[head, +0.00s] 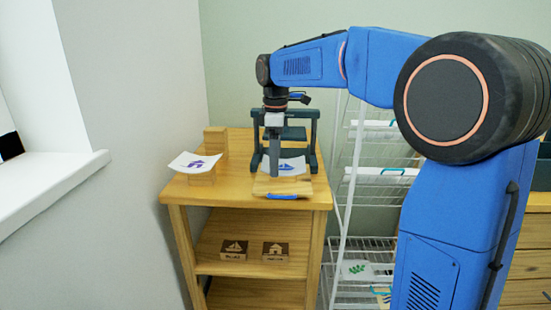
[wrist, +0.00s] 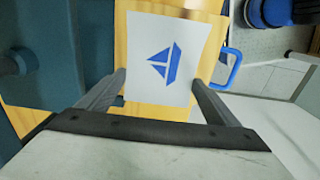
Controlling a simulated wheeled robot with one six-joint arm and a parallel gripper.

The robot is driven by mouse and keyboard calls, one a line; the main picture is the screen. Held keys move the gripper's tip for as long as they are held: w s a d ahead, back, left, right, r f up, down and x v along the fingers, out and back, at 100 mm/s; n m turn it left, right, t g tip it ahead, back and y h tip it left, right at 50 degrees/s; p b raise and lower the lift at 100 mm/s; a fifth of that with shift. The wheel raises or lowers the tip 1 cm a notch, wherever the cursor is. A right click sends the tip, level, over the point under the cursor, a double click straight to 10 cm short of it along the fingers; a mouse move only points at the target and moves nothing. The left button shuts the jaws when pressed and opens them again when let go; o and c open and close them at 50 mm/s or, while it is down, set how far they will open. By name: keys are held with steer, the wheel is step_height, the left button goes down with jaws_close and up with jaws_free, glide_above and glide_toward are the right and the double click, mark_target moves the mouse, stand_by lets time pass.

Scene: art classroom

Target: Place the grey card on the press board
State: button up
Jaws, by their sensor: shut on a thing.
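The pale grey card with a blue sailboat print (head: 293,163) lies at the press board, and it fills the middle of the wrist view (wrist: 190,35). My gripper (head: 275,174) points down over it, with one fingertip on each side of the card in the wrist view (wrist: 160,82), shut on it. The wooden press board (head: 297,187) with a blue handle (head: 282,197) is under the card. I cannot tell whether the card touches the board. The dark green press frame (head: 313,140) stands around the board's back part.
Another card with a purple print (head: 185,160) rests on a wooden stand at the table's left. Two stamp blocks, a boat (head: 234,250) and a house (head: 275,252), sit on the shelf below. A white wire drying rack (head: 340,215) stands close on the right.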

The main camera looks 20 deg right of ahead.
steer(key=shift+f, duration=0.15)
steer(key=o, duration=0.9)
step_height(320, 180, up, 12)
steer(key=shift+r, duration=0.15)
steer(key=s+d+f+m+t, duration=0.1)
steer(key=s+d+f+m, duration=0.2)
steer(key=s+f, duration=0.5)
steer(key=s+d+f+m+t, duration=0.2)
steer(key=s+f+m, duration=0.4)
steer(key=s, duration=0.8)
steer(key=s+d+f+m+t, duration=0.1)
steer(key=s+d+f+m, duration=0.3)
steer(key=s+f, duration=0.7)
steer(key=shift+s+d+m+t, duration=0.15)
steer(key=shift+s+m+t, duration=0.25)
steer(key=shift+s+m, duration=0.25)
